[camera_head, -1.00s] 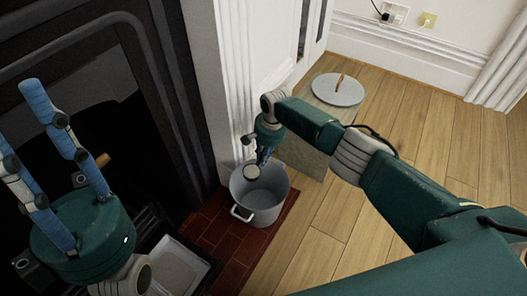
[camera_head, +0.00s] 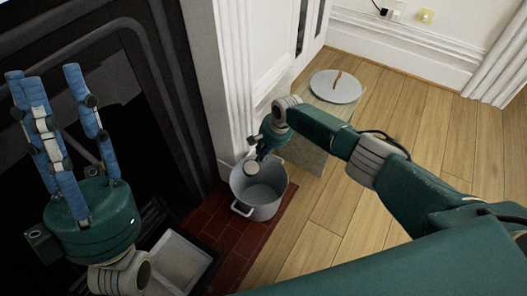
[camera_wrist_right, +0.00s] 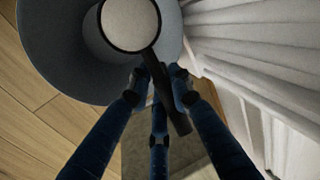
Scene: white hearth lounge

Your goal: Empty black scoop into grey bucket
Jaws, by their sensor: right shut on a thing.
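The grey bucket (camera_head: 244,194) stands upright on the red tiles, its handle at the front left. My right gripper (camera_head: 258,152) is over the bucket's far edge, shut on the black scoop's handle (camera_wrist_right: 160,84). The scoop's round bowl (camera_head: 252,168) hangs over the bucket opening. In the right wrist view the bowl (camera_wrist_right: 130,22) has a black rim and a pale grey face; I cannot tell if this is a load or its bare inside. The bucket wall (camera_wrist_right: 62,62) shows around it. My left gripper (camera_head: 47,82) is open and empty, fingers upward, before the dark fireplace.
A pale, shallow tray (camera_head: 203,262) lies by the fireplace, below my left gripper. White wall trim (camera_head: 222,80) rises close beside the bucket. Wooden floor to the right is clear.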

